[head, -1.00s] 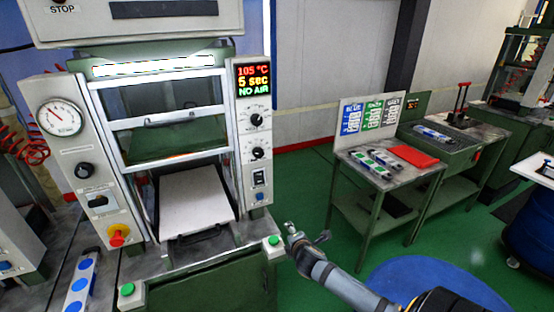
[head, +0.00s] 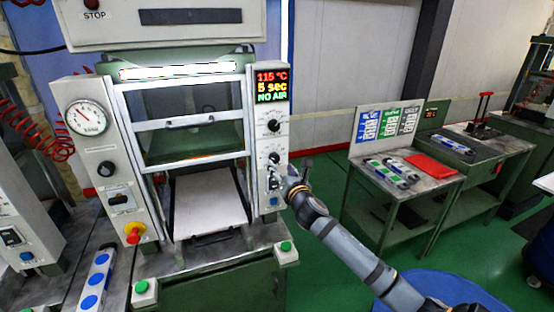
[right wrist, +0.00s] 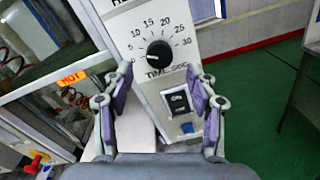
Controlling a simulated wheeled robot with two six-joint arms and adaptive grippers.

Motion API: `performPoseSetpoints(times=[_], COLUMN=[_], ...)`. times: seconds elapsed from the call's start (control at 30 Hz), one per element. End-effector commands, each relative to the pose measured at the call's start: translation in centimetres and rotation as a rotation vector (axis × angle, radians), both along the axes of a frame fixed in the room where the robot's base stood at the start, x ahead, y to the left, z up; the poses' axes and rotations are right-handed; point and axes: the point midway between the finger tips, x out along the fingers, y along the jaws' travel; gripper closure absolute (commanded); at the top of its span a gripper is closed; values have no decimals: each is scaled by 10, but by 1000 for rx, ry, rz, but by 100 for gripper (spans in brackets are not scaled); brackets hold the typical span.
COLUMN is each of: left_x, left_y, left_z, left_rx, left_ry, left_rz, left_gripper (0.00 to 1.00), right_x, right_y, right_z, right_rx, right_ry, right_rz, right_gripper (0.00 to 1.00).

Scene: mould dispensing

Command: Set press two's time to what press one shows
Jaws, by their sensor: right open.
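The press (head: 103,168) in front of me has a display (head: 271,85) reading 115 °C, 5 sec and NO AIR. Below it are an upper knob (head: 274,127) and the time knob (head: 274,158). In the right wrist view the black time knob (right wrist: 159,54) sits on a scale marked in seconds up to 30; its white mark points to the left, low side. My right gripper (head: 280,181) is at the panel, just below the time knob. In the right wrist view my right gripper (right wrist: 158,98) is open and empty, with the knob ahead and apart from the fingers. My left gripper is out of view.
A rocker switch (right wrist: 179,102) and a blue button (right wrist: 187,127) lie below the time knob. A side table (head: 415,182) with a red folder (head: 430,166) and signs stands at right. Part of another press (head: 20,190) shows at the left edge.

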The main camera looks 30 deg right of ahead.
Motion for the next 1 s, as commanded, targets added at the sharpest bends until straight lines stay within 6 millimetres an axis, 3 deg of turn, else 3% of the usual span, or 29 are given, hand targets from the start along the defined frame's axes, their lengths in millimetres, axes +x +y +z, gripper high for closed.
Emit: performPoseSetpoints(times=[0.1,0.23,0.6,1.0], left_x=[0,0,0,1], left_y=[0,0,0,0], left_z=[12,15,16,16], left_rx=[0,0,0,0], left_ry=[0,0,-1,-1], left_rz=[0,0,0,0], left_gripper=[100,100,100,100], right_x=[24,41,49,49], right_y=[-7,-12,-13,-14], right_z=[4,2,0,0], right_rx=[7,4,0,0], right_ry=[-2,-1,1,1], right_rz=[-2,-1,0,0], right_gripper=[42,42,42,95])
